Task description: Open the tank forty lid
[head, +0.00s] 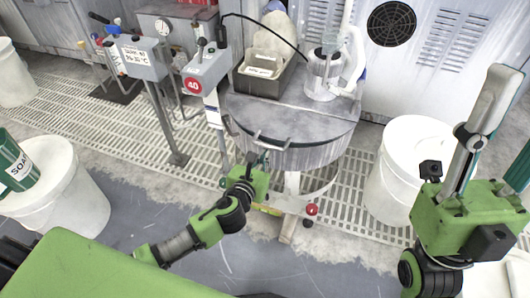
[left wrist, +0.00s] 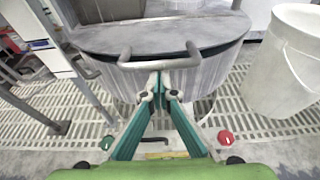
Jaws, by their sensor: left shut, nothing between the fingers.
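Tank forty is a round grey tank (head: 290,155) with a flat grey lid (head: 300,117), marked by a red "40" sign on the post beside it. The lid (left wrist: 165,35) lies flat and closed. A bent bar handle (left wrist: 160,64) sticks out from its front edge; it also shows in the head view (head: 272,145). My left gripper (head: 259,161) is at the lid's front. In the left wrist view its fingertips (left wrist: 160,92) are together and empty, just below the handle's bar. My right gripper (head: 497,135) is raised at the right, its fingers apart, partly cut off.
On the lid's rear stand a dark bin (head: 260,76) and a clear jug (head: 322,75). A white bucket (head: 405,165) stands right of the tank. A white drum (head: 55,195) with a green "SOAP" jug (head: 18,165) is at left. Slotted floor grating surrounds the tank.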

